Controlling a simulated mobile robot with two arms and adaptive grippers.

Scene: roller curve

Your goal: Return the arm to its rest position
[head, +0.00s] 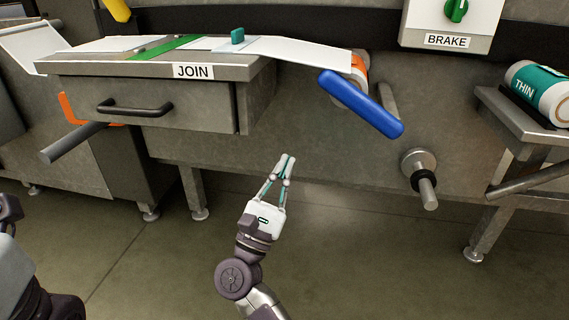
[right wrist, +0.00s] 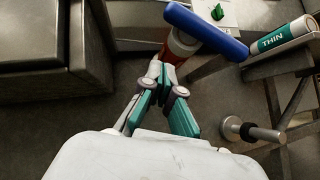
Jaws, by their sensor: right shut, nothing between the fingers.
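A JOIN table (head: 160,64) with a drawer (head: 165,108) stands behind, to the upper left. A blue bar (head: 361,104) and a spindle (head: 424,180) stick out of the machine. A shelf at right holds the THIN roll (head: 541,92). The floor in front is clear.

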